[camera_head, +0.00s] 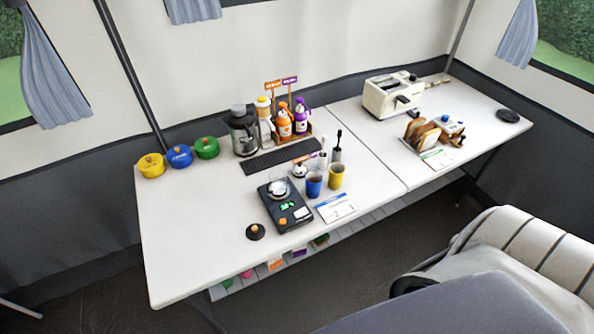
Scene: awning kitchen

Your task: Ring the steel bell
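A small silver dome that looks like the steel bell (299,172) stands on the left white table (190,255). It is behind the blue cup (313,186) and to the right of a black scale-like device (285,213). A small orange-and-white sign shows just above it. It is too small to make out its button. A second round silver piece (279,188) sits on top of the black device. Neither of my grippers is in view.
A yellow cup (336,176) and a white card (336,208) are near the bell. Coloured pots (180,156), a coffee maker (243,132) and bottles (301,117) stand behind. A toaster (393,95) is on the right table. The left table's front-left area is clear.

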